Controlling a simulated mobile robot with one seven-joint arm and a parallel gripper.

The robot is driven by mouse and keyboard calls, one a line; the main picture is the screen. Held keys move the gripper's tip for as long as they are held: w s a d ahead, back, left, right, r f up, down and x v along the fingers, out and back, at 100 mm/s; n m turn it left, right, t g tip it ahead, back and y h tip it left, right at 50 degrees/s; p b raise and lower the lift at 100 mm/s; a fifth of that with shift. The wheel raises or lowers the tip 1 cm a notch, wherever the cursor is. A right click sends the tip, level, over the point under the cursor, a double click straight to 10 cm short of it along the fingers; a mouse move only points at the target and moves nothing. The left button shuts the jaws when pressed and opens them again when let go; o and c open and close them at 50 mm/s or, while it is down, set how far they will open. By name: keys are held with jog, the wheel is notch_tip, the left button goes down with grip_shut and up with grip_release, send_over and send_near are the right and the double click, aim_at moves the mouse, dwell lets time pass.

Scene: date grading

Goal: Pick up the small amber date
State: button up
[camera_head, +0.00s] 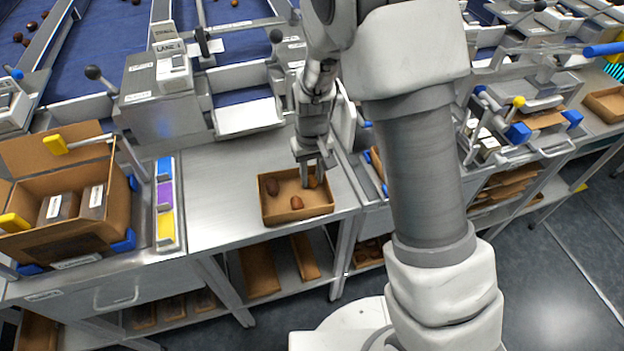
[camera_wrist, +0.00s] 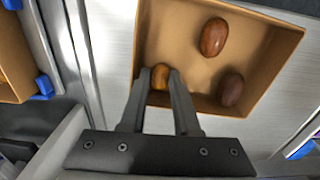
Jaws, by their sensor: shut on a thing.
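The small amber date (camera_wrist: 160,77) sits between my gripper's fingertips in the wrist view, inside a shallow cardboard box near one wall. It also shows as a small orange patch in the head view (camera_head: 313,182). My gripper (camera_wrist: 160,74) is shut on it, its fingers reaching down into the box. In the head view my gripper (camera_head: 304,182) is at the box's far right corner. I cannot tell whether the date touches the box floor. The cardboard box (camera_head: 298,214) stands on the metal bench (camera_head: 220,212).
Two darker dates lie in the same box: a reddish-brown one (camera_wrist: 214,37) and a dark brown one (camera_wrist: 231,88). Left on the bench are a coloured label strip (camera_head: 165,196) and an open carton (camera_head: 70,222). Bare bench lies left of the box.

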aim_at(312, 178)
jog(key=shift+r, duration=0.1)
jog(key=shift+r, duration=0.6)
notch_tip(312, 178, up, 3)
jog(key=shift+f, duration=0.1)
jog(key=w+d+r+p, duration=0.1)
jog(key=d+r, duration=0.4)
jog(key=d, duration=0.3)
jog(key=d+r+p, duration=0.2)
jog(key=d+r, duration=0.3)
jog(key=d, duration=0.3)
jog(key=w+d+f+b, duration=0.1)
jog(key=d+f, duration=0.1)
jog(key=d, duration=0.3)
jog(key=w+d+f+b, duration=0.1)
jog(key=w+d+f, duration=0.1)
jog(key=d, duration=0.3)
jog(key=shift+w+d+f+b, duration=0.2)
jog(key=shift+w+f+b, duration=0.05)
jog(key=shift+w+b, duration=0.05)
